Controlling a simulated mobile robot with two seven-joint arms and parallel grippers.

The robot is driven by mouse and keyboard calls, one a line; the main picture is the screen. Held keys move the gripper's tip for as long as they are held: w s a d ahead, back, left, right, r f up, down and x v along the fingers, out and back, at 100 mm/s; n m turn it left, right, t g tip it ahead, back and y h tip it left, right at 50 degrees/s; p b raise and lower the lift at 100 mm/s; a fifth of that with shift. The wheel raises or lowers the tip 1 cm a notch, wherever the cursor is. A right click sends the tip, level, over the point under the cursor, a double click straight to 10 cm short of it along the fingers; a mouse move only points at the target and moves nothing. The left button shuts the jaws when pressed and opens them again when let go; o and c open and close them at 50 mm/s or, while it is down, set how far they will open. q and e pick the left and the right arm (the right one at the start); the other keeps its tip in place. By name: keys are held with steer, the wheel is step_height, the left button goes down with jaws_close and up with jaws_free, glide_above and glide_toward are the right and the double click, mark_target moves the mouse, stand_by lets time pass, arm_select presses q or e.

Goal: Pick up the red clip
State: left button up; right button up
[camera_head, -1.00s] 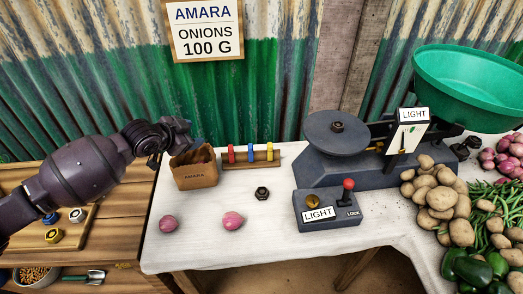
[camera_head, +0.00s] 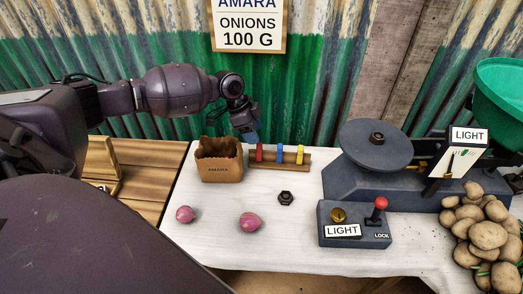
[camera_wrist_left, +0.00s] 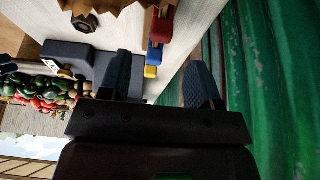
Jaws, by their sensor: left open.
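The red clip (camera_head: 259,152) stands at the left end of a wooden rail (camera_head: 282,166) on the white-covered table, beside a blue clip (camera_head: 279,153) and a yellow clip (camera_head: 299,154). My left gripper (camera_head: 252,138) is just above and behind the red clip, apart from it as far as I can tell. In the left wrist view the fingers (camera_wrist_left: 165,80) are spread and empty, with the red clip (camera_wrist_left: 162,28) beyond them, near the paper bag. My right gripper is not in view.
A brown paper bag (camera_head: 219,162) stands close to the left of the rail. Two onions (camera_head: 250,222) and a dark nut (camera_head: 286,198) lie in front. A balance scale (camera_head: 375,150) and a control box with a red lever (camera_head: 354,224) stand right. The corrugated wall is close behind.

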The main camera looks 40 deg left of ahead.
mark_target(262, 150)
arm_select(q)
steer(key=x, duration=0.3)
steer(key=shift+f, duration=0.15)
steer(key=x, duration=0.2)
steer(key=b+x, duration=0.1)
steer(key=x, duration=0.1)
steer(key=shift+s+a+f, duration=0.15)
steer(key=shift+a+f, duration=0.05)
steer(key=shift+f, duration=0.1)
steer(key=shift+d+f, duration=0.15)
steer(key=shift+f, duration=0.2)
steer(key=c, duration=1)
